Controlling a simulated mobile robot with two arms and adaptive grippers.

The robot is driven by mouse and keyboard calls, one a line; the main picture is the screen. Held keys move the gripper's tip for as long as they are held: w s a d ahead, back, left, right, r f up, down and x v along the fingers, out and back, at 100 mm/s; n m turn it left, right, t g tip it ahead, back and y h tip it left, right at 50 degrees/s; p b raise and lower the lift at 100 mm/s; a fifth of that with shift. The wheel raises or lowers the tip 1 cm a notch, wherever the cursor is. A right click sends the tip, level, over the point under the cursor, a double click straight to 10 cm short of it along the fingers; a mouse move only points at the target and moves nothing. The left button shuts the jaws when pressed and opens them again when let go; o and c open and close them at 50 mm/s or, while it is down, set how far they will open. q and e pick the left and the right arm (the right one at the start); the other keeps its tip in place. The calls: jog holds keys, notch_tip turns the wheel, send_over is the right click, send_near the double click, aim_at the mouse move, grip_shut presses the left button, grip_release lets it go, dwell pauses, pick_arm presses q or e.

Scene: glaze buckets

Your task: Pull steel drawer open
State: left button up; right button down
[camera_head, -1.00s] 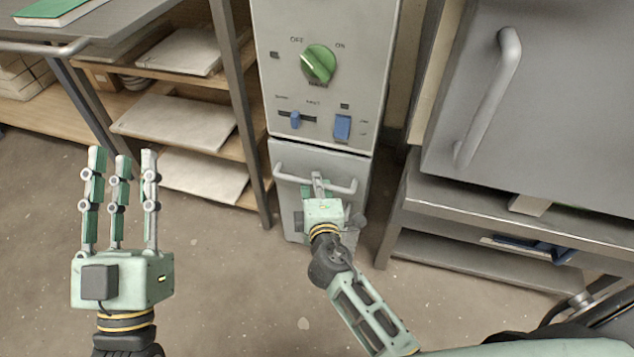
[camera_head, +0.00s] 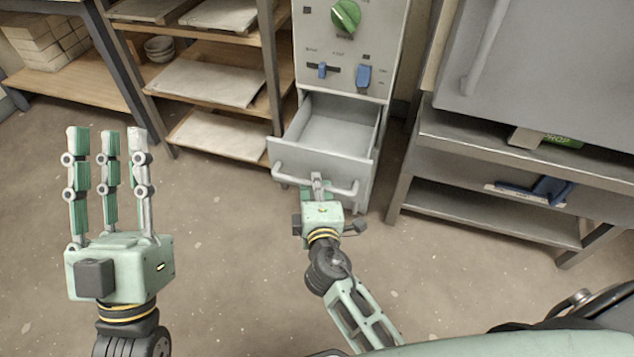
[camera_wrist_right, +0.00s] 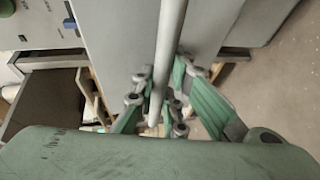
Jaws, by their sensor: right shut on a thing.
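The steel drawer (camera_head: 330,135) stands open at the bottom of the grey control cabinet, and its inside looks empty. A bar handle (camera_head: 282,176) runs across its front. My right gripper (camera_head: 317,184) is shut on the handle near its middle. The right wrist view shows the bar (camera_wrist_right: 170,45) passing between the fingers of the right gripper (camera_wrist_right: 158,105). My left gripper (camera_head: 107,140) is open and empty, fingers up, over the floor to the left, away from the drawer.
The cabinet panel has a green knob (camera_head: 345,17) and blue switches (camera_head: 363,77). A shelf rack (camera_head: 205,84) with slabs stands left of the cabinet. A steel bench (camera_head: 500,153) stands close on the right. The floor (camera_head: 225,240) before the drawer is clear.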

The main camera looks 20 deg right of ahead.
jog(key=c, duration=1.8)
grip_release()
jog(key=shift+c, duration=0.2)
jog(key=shift+o, duration=0.4)
jog(key=v, duration=1.2)
jog(key=shift+a, duration=0.1)
